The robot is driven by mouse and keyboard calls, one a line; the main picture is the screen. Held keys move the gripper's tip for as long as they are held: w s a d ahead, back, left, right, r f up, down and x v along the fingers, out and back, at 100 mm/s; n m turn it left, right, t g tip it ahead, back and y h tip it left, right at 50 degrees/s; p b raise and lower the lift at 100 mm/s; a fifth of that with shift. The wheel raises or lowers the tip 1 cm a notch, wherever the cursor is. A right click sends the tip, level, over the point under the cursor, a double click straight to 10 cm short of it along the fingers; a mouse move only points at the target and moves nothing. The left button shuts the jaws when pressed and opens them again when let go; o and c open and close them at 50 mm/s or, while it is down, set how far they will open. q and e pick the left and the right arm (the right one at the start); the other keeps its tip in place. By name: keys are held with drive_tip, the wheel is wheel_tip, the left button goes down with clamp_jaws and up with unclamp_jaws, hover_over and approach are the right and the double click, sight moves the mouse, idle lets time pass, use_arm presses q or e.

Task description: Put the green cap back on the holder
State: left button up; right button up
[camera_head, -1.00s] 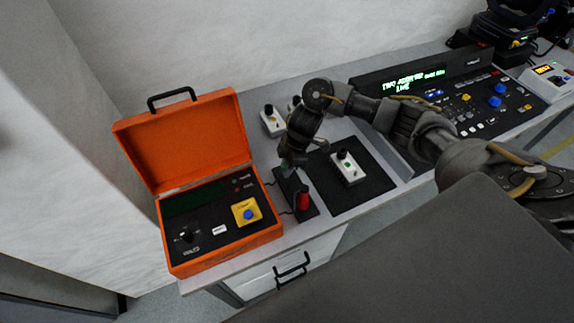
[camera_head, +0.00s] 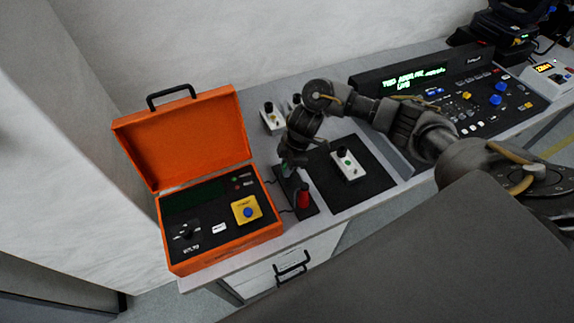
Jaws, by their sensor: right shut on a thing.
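The holder (camera_head: 311,210) is a small black stand on the table, just right of the orange case. A red cap (camera_head: 304,195) stands upright at its near end. The green cap (camera_head: 286,168) shows as a small green patch at the tips of my right gripper (camera_head: 288,165), over the far end of the holder. My right gripper is shut on the green cap and hides most of it. I cannot tell whether the cap touches the holder. My left gripper is not in view.
An open orange case (camera_head: 222,250) with dials and a blue button stands at the left. A white box with a black knob (camera_head: 347,165) sits on a black mat (camera_head: 350,200). Another white box (camera_head: 272,120) stands behind. A control console (camera_head: 470,105) is at the right.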

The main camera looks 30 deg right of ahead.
drive_tip(key=shift+p, duration=0.3)
drive_tip(key=shift+f, duration=0.25)
idle(0.8)
drive_tip(key=o, duration=1)
drive_tip(key=shift+o, duration=0.2)
drive_tip(key=p+v, duration=0.1)
drive_tip(key=v, duration=0.9)
drive_tip(key=shift+d+r, duration=0.2)
drive_tip(key=shift+r, duration=0.15)
